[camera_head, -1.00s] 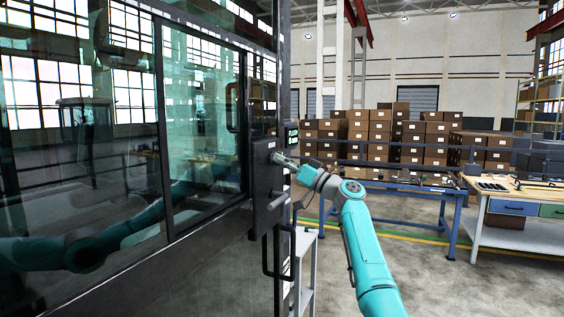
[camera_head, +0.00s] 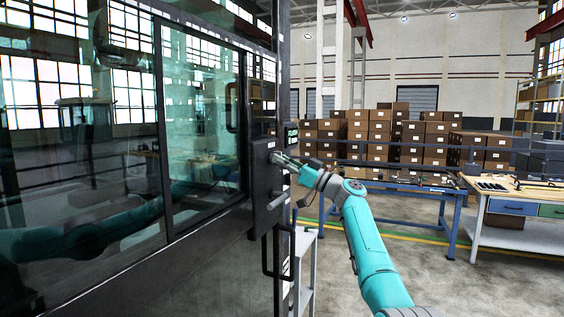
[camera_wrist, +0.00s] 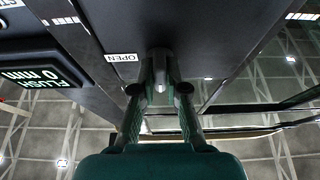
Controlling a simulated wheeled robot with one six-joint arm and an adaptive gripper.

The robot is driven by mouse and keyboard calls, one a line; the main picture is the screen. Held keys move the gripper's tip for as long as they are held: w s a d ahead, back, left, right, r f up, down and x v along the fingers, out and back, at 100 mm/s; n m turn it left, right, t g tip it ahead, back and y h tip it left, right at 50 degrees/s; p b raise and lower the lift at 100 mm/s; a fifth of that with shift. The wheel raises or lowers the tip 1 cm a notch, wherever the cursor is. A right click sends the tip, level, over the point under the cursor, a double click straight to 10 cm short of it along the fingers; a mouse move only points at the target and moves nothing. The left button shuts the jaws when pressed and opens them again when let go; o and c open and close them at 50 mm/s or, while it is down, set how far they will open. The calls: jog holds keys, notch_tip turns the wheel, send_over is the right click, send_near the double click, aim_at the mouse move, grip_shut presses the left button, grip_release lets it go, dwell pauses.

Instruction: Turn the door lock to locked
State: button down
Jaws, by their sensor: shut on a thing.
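The door lock is a small knob on a dark lock box (camera_head: 266,185) at the right edge of the glass door. My gripper (camera_wrist: 160,90) is shut on the knob, one finger on each side. In the head view my gripper (camera_head: 277,157) reaches the upper part of the lock box from the right. The fingers partly hide the knob, and I cannot read its exact angle.
A display reading "FLUSH 0 mm" (camera_wrist: 42,75) sits left of the knob. A dark door handle (camera_head: 266,258) hangs below the lock box. A blue-legged table (camera_head: 400,186) and a workbench (camera_head: 520,195) stand behind and to the right. Grey floor is free at right.

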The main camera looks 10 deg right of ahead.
jog(key=c, duration=1.2)
grip_release()
jog(key=v, duration=1.2)
jog(key=shift+f, duration=0.15)
